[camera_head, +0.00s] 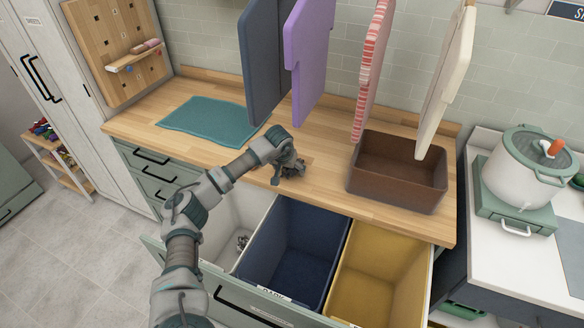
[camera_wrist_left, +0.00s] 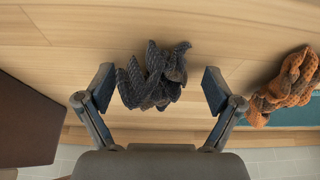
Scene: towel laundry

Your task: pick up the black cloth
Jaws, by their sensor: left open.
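The black cloth (camera_wrist_left: 152,76) is a crumpled dark knitted piece on the wooden countertop. In the left wrist view it lies between the two spread fingers of my left gripper (camera_wrist_left: 158,89), nearer the left finger. The gripper is open and not closed on it. My right gripper is not in view.
An orange-brown knitted cloth (camera_wrist_left: 285,88) lies to the right in the wrist view. A teal mat (camera_head: 208,120) and a brown box (camera_head: 398,193) flank the arm. Below are open white, navy (camera_head: 290,255) and yellow (camera_head: 380,280) bins. Towels hang above.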

